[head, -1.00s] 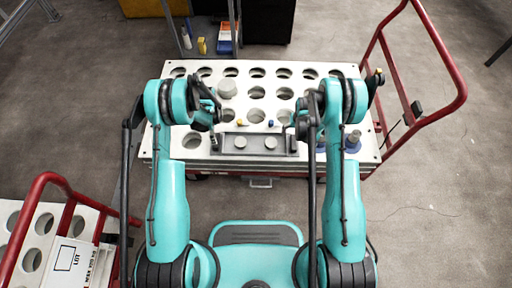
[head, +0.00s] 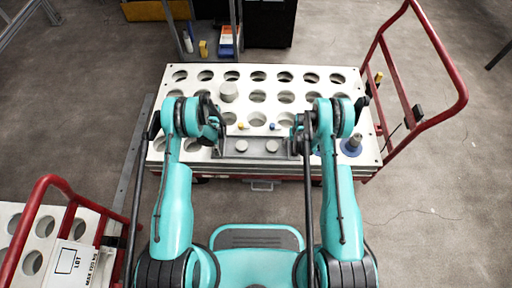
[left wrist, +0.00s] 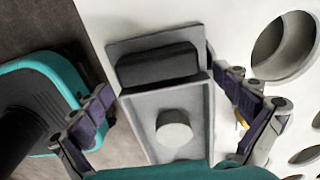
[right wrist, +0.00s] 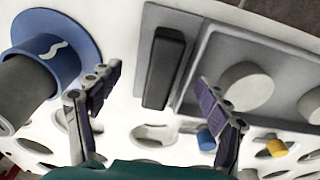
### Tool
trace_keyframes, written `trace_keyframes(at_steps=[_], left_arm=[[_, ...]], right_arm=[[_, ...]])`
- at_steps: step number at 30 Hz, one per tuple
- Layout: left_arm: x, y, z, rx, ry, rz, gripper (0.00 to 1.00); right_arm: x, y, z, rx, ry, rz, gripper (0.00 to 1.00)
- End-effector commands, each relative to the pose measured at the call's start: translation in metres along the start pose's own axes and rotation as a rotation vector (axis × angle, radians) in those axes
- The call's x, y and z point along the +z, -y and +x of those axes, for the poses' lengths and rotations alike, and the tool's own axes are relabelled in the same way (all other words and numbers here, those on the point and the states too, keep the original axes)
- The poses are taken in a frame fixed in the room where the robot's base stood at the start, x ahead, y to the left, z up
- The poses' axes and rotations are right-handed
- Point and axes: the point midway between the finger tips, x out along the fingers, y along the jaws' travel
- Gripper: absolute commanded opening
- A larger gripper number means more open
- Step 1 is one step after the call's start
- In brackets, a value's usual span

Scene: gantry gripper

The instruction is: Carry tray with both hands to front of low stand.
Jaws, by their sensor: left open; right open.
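The grey tray (head: 256,153) lies on the near edge of the white perforated cart top (head: 312,92), carrying two pale round pieces. My left gripper (head: 216,138) is open at the tray's left end. In the left wrist view, its fingers (left wrist: 170,88) stand apart on either side of the tray's dark handle block (left wrist: 158,66). My right gripper (head: 299,138) is open at the right end. In the right wrist view, its fingers (right wrist: 158,80) stand apart with the other dark handle (right wrist: 163,68) between them. Contact cannot be told. I cannot tell which thing is the low stand.
A blue-collared grey cylinder (head: 351,144) stands right of the tray. A pale cylinder (head: 229,92) and small yellow and blue pegs stand behind it. A red cart handle (head: 444,62) rises at right; another red-railed cart (head: 42,185) is at lower left.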

Motion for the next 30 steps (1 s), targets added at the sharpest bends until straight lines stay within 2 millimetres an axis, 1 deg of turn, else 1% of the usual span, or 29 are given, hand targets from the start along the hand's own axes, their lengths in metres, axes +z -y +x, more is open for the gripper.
trace_keyframes(at_steps=[3,12,13,14,15,17,18,20,21,22,30], left_arm=[[0.0,-0.0002,0.0073,0.0,0.0,0.0,1.0],[0.0,-0.0003,0.0088,0.0,0.0,0.0,1.0],[0.0,-0.0003,0.0088,0.0,0.0,0.0,0.95],[0.0,-0.0003,0.0088,0.0,0.0,0.0,0.87],[0.0,-0.0003,0.0088,0.0,0.0,0.0,0.76],[0.0,-0.0002,0.0087,0.0,0.0,0.0,0.6],[0.0,-0.0002,0.0087,0.0,0.0,0.0,0.5],[0.0001,-0.0002,0.0088,0.0,0.0,0.0,0.34],[0.0001,-0.0002,0.0088,0.0,0.0,0.0,0.23],[0.0001,-0.0002,0.0088,0.0,0.0,0.0,0.18],[0.0005,-0.0001,0.0076,0.0,0.001,-0.001,0.18]], right_arm=[[0.0001,0.0,0.0072,0.0,0.0,0.0,0.78],[0.0002,0.0,0.0087,0.0,0.0,0.0,0.78],[0.0002,0.0,0.0087,0.0,0.0,0.0,0.72],[0.0002,0.0,0.0087,0.0,0.0,0.0,0.64],[0.0002,0.0,0.0087,0.0,0.0,0.0,0.54],[0.0002,-0.0001,0.0087,0.0,0.0,0.0,0.38],[0.0002,-0.0002,0.0087,0.0,0.0,0.0,0.27],[0.0002,-0.0004,0.0087,0.001,0.0,0.0,0.12],[0.0001,-0.0006,0.0087,0.001,0.0,0.0,0.01],[0.0001,-0.0007,0.0087,0.001,0.0,0.0,0.0],[-0.0002,-0.0014,0.0075,0.003,0.0,0.001,0.0]])
